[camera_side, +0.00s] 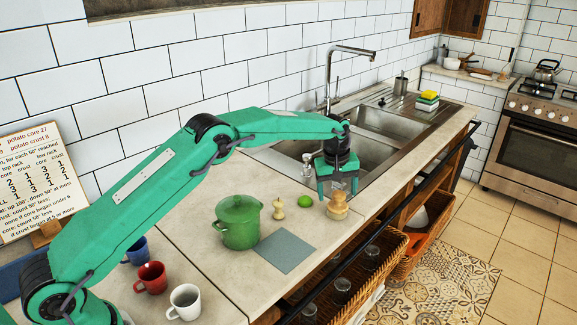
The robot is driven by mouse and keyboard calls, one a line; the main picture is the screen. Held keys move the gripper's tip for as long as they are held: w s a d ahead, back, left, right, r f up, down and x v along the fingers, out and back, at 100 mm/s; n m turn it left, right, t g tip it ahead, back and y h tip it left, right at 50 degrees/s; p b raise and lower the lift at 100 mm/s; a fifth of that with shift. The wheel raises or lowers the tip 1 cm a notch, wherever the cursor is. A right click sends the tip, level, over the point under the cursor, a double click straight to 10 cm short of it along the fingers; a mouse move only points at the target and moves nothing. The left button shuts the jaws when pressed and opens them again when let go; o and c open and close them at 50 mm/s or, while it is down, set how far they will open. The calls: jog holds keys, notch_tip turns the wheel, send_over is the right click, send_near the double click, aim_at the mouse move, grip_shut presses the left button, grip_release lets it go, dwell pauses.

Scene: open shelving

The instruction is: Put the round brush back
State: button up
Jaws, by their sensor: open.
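The round brush (337,211), a wooden round thing with a narrower top, stands on the pale counter (217,278) near the sink's front corner. My gripper (338,193) points down right over it with its two green fingers apart. The fingertips are at about the height of the brush's top, one to each side of it in this view. Whether either finger touches the brush I cannot tell. Part of the brush's top is hidden by the gripper.
A lime (305,202), a small pale wooden item (278,209), a green lidded pot (238,224) and a flat grey square (286,252) lie left of the brush. Mugs (151,278) stand front left. The sink (372,153) is behind; sponges (428,98) are stacked beyond.

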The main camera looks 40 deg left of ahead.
aim_at(331, 208)
notch_tip(331, 208, up, 8)
jog(key=s, duration=0.1)
jog(key=shift+s, duration=0.1)
dwell(0.4)
jog(key=s+a+r+m+t, duration=0.1)
jog(key=s+a+r+m, duration=0.15)
jog(key=s+r, duration=0.7)
jog(key=s+a+r+m+t, duration=0.1)
jog(key=s+a+r+m, duration=0.15)
jog(key=s+r, duration=0.7)
jog(key=s+f+m+t, duration=0.1)
jog(key=s+f, duration=0.3)
jog(key=s, duration=0.8)
jog(key=s+f+m+t, duration=0.1)
jog(key=s+f+m, duration=0.3)
jog(key=s, duration=0.8)
jog(key=shift+a+f, duration=0.25)
jog(key=shift+a, duration=0.2)
